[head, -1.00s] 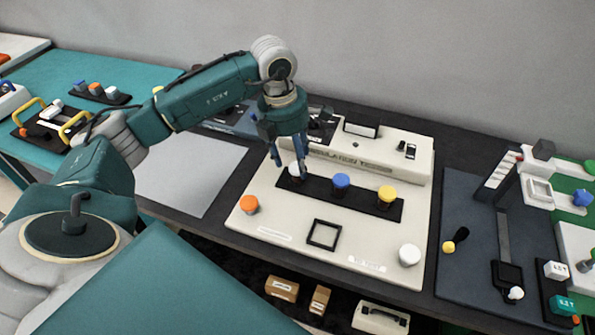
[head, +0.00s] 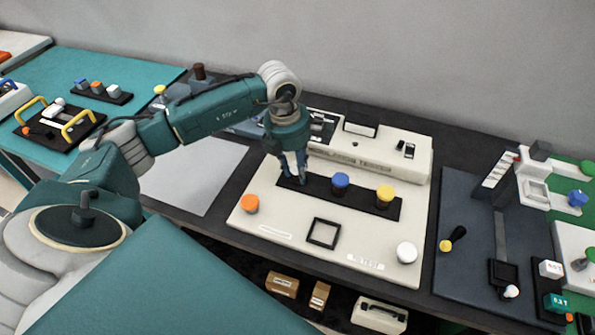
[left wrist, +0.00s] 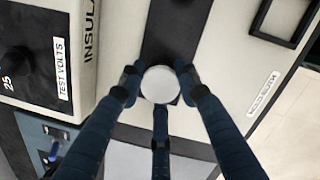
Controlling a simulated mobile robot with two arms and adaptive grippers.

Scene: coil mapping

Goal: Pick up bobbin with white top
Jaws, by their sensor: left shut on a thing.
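The bobbin with the white top (left wrist: 160,85) shows in the left wrist view as a round white disc between the fingers of my left gripper (left wrist: 160,90). The fingers are shut on it from several sides. In the head view my left gripper (head: 294,177) is at the left end of the black strip (head: 362,197) on the tester, and its fingers hide the bobbin. A blue-topped bobbin (head: 340,182) and a yellow-topped bobbin (head: 385,193) stand on the same strip to the right. I cannot tell whether the held bobbin touches the strip.
The cream tester (head: 285,235) bears an orange knob (head: 250,204), a black square frame (head: 324,233) and a white knob (head: 406,252). Its raised back part (head: 395,160) stands behind the strip. A dark board (head: 465,270) with devices lies to the right.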

